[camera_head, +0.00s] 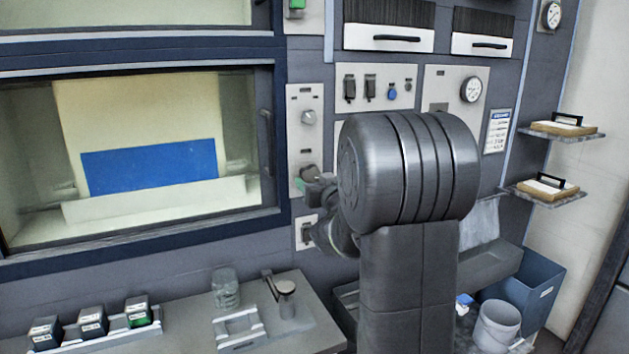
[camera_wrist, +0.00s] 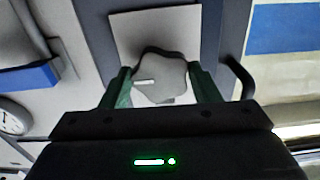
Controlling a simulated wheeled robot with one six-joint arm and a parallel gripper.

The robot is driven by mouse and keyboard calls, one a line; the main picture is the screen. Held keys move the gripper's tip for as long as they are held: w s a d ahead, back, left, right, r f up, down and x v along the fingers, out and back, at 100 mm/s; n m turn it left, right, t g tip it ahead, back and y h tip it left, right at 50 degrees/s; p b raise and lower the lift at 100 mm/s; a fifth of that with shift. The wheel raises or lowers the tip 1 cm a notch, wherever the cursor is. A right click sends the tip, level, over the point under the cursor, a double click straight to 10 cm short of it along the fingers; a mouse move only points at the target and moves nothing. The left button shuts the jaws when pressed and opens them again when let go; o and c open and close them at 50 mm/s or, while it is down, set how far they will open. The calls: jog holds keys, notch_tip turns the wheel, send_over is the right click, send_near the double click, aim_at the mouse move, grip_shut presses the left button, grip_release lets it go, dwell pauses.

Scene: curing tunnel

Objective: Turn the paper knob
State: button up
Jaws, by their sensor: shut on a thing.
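A grey lobed knob (camera_wrist: 162,80) with a short white mark pointing left in the picture sits on a pale plate (camera_wrist: 130,35) in the wrist view. The green fingers of my gripper (camera_wrist: 160,88) stand on both sides of it, shut on it. In the head view my gripper (camera_head: 312,183) reaches the lower part of the pale narrow panel right of the window, and the held knob is mostly hidden there. Another grey knob (camera_head: 308,117) shows higher on that panel, free. I cannot read a label that names either knob.
The window (camera_head: 150,85) at left shows a blue sheet (camera_head: 150,166) inside. A dark handle (camera_wrist: 238,80) is near my gripper. Switches (camera_head: 370,87) and a gauge (camera_head: 471,89) are to the right. Below, a bench holds small boxes (camera_head: 92,321), a glass jar (camera_head: 225,288) and a metal cup (camera_head: 286,298).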

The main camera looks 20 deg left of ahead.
jog(key=m+p, duration=0.1)
jog(key=m, duration=0.4)
jog(key=shift+s+a+r+m+p, duration=0.1)
jog(key=shift+m+p, duration=0.2)
jog(key=shift+p, duration=0.05)
jog(key=shift+m+p, duration=0.6)
jog(key=shift+m, duration=1.6)
jog(key=o, duration=1)
jog(key=shift+s, duration=0.1)
jog(key=b+v, duration=0.2)
jog(key=v, duration=1.1)
jog(key=shift+s+d, duration=0.25)
